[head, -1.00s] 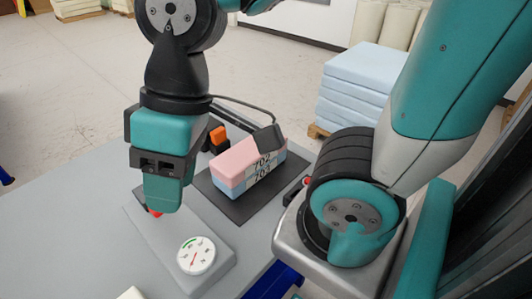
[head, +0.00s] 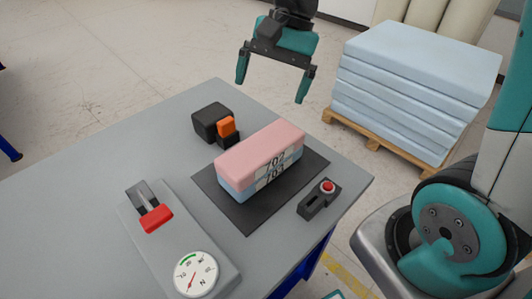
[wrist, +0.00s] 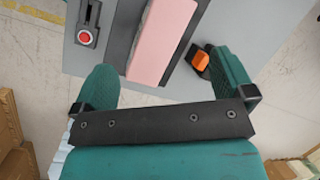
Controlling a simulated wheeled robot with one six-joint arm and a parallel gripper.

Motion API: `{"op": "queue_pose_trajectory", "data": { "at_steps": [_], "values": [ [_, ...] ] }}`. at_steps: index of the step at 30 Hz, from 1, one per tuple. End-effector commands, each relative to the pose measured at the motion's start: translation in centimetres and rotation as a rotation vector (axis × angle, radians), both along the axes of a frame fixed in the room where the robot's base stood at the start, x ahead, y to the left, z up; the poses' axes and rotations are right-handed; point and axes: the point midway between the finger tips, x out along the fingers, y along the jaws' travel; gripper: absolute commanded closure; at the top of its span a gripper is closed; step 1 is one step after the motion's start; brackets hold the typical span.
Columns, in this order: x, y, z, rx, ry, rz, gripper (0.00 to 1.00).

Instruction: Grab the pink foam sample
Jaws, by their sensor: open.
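The pink foam sample (head: 258,147) lies on top of a light blue foam sample (head: 237,193) on a dark mat (head: 247,220) on the grey table. White labels on the near side read 702 on the pink one and 703 on the blue one. My gripper (head: 272,92) is open and empty, above and behind the foam stack at the table's far edge. In the wrist view the pink foam (wrist: 160,38) shows at the top, between and beyond the two spread fingers (wrist: 168,83), apart from both.
A device with a red lever and dial gauge (head: 195,273) sits at the table's front. A black block with an orange part (head: 226,127) stands left of the foam. A red-button box (head: 320,198) lies to its right. Blue foam slabs (head: 410,85) are stacked on a pallet behind.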

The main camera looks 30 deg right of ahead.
Motion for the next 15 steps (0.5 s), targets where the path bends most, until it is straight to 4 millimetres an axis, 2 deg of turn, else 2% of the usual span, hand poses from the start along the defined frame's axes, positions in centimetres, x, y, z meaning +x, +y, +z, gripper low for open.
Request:
{"op": "queue_pose_trajectory", "data": {
  "at_steps": [1,3,6,10,15],
  "values": [
    [1.8,-1.4,-1.3,-0.008,0.061,-0.135,0.00],
    [3.6,-3.0,-2.3,-0.021,0.138,-0.306,0.00],
    [5.3,-4.7,-3.4,-0.036,0.216,-0.479,0.00],
    [6.1,-5.5,-4.5,-0.044,0.264,-0.582,0.00],
    [5.7,-4.4,-7.3,-0.047,0.274,-0.593,0.00]
  ]
}}
